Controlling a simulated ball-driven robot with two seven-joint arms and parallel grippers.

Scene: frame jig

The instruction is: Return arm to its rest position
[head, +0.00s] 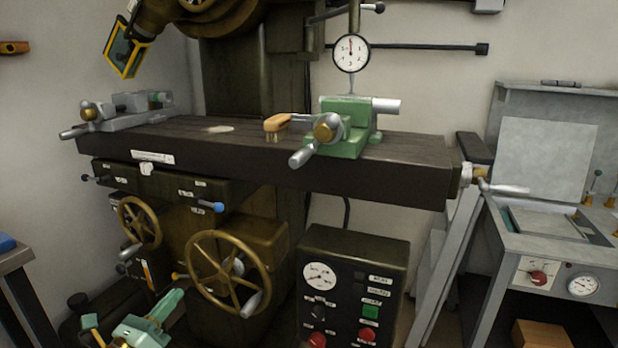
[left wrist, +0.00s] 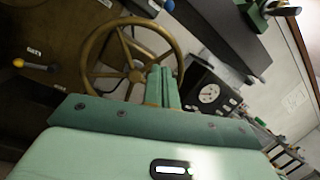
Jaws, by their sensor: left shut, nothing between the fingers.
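My left gripper (head: 172,298) is at the bottom left of the head view, green, in front of the milling machine's lower body. Its fingers are together with nothing between them. In the left wrist view the shut fingers (left wrist: 163,82) point towards a brass handwheel (left wrist: 130,62). The large brass handwheel also shows in the head view (head: 227,272), up and to the right of the gripper. I cannot tell the exact gap between the fingers and the wheel. My right gripper is in neither view.
The machine's dark table (head: 300,158) extends above, bearing a green vise (head: 349,125) and a grey vise (head: 135,112). A smaller handwheel (head: 139,222) and control box (head: 352,290) stand near. A grey cabinet (head: 510,245) is at right, a bench (head: 14,258) at far left.

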